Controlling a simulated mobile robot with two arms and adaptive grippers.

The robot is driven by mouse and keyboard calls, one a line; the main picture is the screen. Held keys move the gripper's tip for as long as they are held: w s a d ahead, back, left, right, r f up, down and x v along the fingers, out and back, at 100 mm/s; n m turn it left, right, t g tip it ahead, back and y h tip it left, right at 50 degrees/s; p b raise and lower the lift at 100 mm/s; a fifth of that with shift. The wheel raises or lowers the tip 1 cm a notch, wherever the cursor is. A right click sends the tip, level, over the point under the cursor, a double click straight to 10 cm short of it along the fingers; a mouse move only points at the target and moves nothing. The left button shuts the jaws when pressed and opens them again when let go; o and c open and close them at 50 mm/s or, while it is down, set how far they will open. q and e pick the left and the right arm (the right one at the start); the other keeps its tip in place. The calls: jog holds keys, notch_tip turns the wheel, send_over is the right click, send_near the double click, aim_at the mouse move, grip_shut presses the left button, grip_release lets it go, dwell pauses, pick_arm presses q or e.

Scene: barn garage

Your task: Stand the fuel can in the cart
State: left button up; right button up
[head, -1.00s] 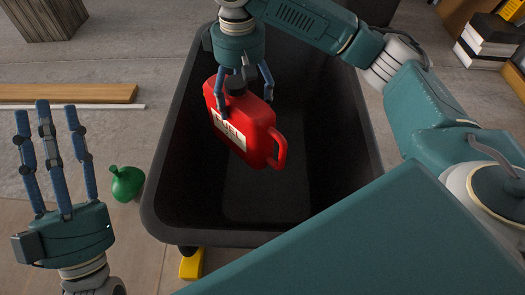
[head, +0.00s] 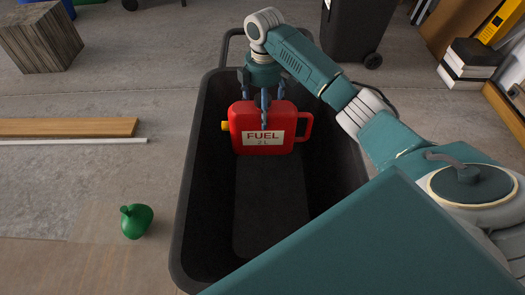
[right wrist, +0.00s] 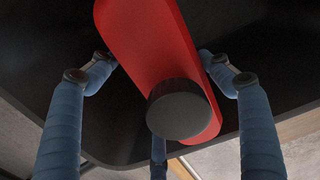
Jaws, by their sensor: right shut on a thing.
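The red fuel can (head: 242,120) hangs upright over the far part of the cart, its FUEL label facing the camera, a yellow spout at its left and a handle at its right. My right gripper (head: 264,102) is shut on the can's top from above. In the right wrist view the red can (right wrist: 155,45) lies between the blue fingers, its black cap (right wrist: 178,108) close to the camera. The cart (head: 183,200) is a deep black tub with an empty-looking floor. I cannot tell how far the can is above that floor. My left gripper is out of view.
A green can-like object (head: 137,222) lies on the floor left of the cart. A wooden plank (head: 70,127) and a wooden block (head: 40,35) are further left. A dark wheeled bin (head: 350,30) stands behind the cart. Books (head: 470,65) are stacked at the right.

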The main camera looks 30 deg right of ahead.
aim_at(265, 134)
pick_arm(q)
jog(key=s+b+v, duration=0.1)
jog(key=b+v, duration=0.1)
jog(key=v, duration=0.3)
pick_arm(e)
jog(key=f, duration=0.7)
jog(key=s+f+b, duration=0.1)
jog(key=f, duration=0.3)
jog(key=shift+d, duration=0.1)
notch_tip(265, 134, down, 2)
jog(key=shift+w+f+b, duration=0.1)
jog(key=shift+b, duration=0.3)
jog(key=shift+f, duration=0.8)
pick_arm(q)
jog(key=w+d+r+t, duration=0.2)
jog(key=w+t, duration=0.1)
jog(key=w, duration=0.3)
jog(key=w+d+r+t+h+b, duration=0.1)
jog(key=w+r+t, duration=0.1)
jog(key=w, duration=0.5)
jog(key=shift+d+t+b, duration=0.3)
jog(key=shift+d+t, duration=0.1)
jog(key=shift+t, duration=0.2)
pick_arm(e)
notch_tip(265, 134, down, 4)
jog(key=shift+r, duration=0.15)
jog(key=o, duration=2)
jog(key=shift+f, duration=0.2)
jog(key=shift+c, duration=0.2)
